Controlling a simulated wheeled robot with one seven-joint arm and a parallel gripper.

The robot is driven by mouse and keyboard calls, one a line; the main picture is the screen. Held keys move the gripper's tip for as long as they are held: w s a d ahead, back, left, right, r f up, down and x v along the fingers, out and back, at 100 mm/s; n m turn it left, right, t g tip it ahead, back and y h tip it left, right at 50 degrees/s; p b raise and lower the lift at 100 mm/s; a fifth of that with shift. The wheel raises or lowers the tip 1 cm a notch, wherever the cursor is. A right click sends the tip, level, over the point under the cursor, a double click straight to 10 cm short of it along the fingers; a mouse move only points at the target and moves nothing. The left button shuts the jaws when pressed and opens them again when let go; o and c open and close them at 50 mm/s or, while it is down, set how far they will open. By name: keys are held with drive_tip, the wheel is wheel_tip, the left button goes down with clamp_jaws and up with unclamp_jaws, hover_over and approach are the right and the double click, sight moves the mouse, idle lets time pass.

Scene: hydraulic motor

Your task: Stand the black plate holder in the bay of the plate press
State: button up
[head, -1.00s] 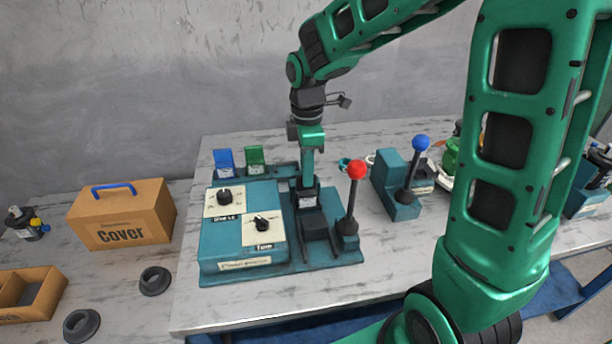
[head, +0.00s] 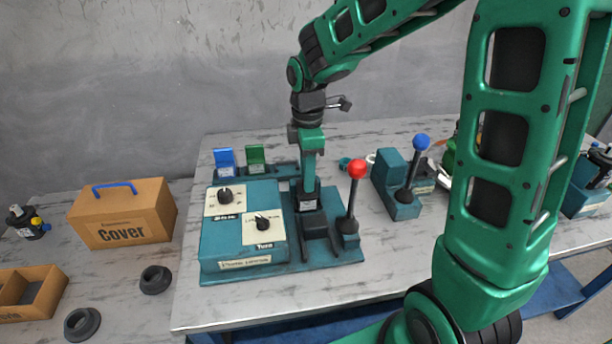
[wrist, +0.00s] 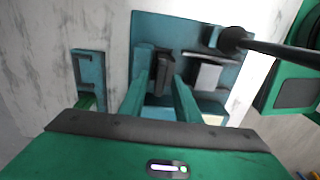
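The plate press (head: 245,262) is a teal machine with two dial panels and a red-knobbed lever (head: 352,205). The black plate holder (head: 307,203) is upright at the press's bay (head: 318,238), right of the dials, with a pale label facing the head camera. My gripper (head: 308,183) comes down from above with its fingers on the holder's two sides. In the wrist view, the dark holder (wrist: 160,72) shows between the green fingers. The holder's lower edge is hard to see, so I cannot tell whether it is fully seated.
A rack (head: 270,168) with a blue (head: 225,158) and a green holder (head: 256,157) stands behind the press. A blue-knobbed lever unit (head: 398,190) stands to the right. A Cover box (head: 122,215) and dark rings (head: 155,280) are at left. The front of the table is clear.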

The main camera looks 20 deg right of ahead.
wheel_tip(320, 180, up, 12)
drive_tip(key=shift+f, duration=0.15)
drive_tip(key=s+d+f+m, duration=0.3)
drive_tip(key=s+d+m, duration=0.5)
drive_tip(key=s+m, duration=0.3)
drive_tip(key=s+d+f+m, duration=0.3)
drive_tip(key=s+d+m, duration=0.6)
drive_tip(key=s, duration=0.6)
drive_tip(key=shift+s+d+f+m, duration=0.25)
drive_tip(key=shift+f+m, duration=0.1)
drive_tip(key=shift+m, duration=0.75)
drive_tip(key=shift+w+f, duration=0.25)
drive_tip(key=shift+w, duration=0.4)
drive_tip(key=shift+o, duration=0.3)
